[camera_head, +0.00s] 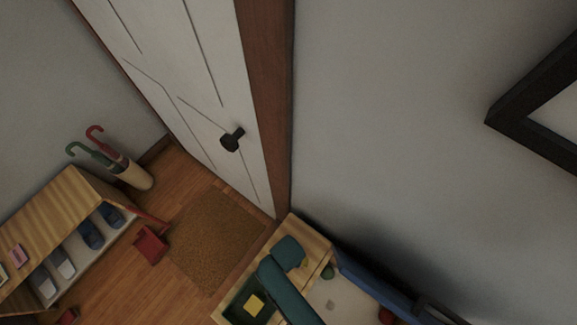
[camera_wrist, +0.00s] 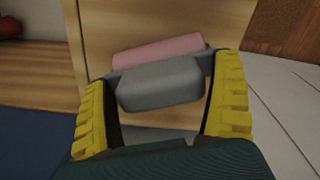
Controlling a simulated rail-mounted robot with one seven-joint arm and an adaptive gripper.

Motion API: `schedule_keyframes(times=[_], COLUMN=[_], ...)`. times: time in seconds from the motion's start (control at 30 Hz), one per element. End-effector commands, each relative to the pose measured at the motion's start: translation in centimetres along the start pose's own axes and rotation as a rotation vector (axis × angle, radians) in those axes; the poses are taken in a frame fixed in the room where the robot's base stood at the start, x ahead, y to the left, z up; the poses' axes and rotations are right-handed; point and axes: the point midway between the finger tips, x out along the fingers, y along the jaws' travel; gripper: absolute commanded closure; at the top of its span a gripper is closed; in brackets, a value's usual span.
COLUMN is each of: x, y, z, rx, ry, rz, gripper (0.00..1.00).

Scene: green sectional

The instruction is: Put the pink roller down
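The pink roller (camera_wrist: 160,51) shows in the wrist view as a rounded pink bar with a grey block-like part in front of it. It sits between the two yellow fingers of my gripper (camera_wrist: 155,62), slightly tilted, its right end higher. The grey part spans the gap and appears to touch both fingers, so my gripper looks shut on it. Its underside is hidden. In the head view I cannot make out the roller or the fingers.
A pale wooden surface lies behind the roller in the wrist view. The head view shows a shoe bench (camera_head: 72,200), an umbrella holder (camera_head: 135,176), a brown doormat (camera_head: 213,240), a red dustpan (camera_head: 150,245) and a closed white door (camera_head: 165,75).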

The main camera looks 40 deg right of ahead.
Motion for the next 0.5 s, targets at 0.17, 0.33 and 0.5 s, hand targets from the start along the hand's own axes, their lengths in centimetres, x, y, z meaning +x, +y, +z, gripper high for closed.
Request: schedule_keyframes(times=[0.17,0.33,0.5], x=[0.0,-0.9,-4.6], y=[0.0,0.0,-0.1], z=[0.0,0.0,0.0], rx=[0.000,0.000,0.000], ry=[0.000,0.001,0.002], rz=[0.000,-0.001,-0.003], gripper=[0.00,0.00,0.00])
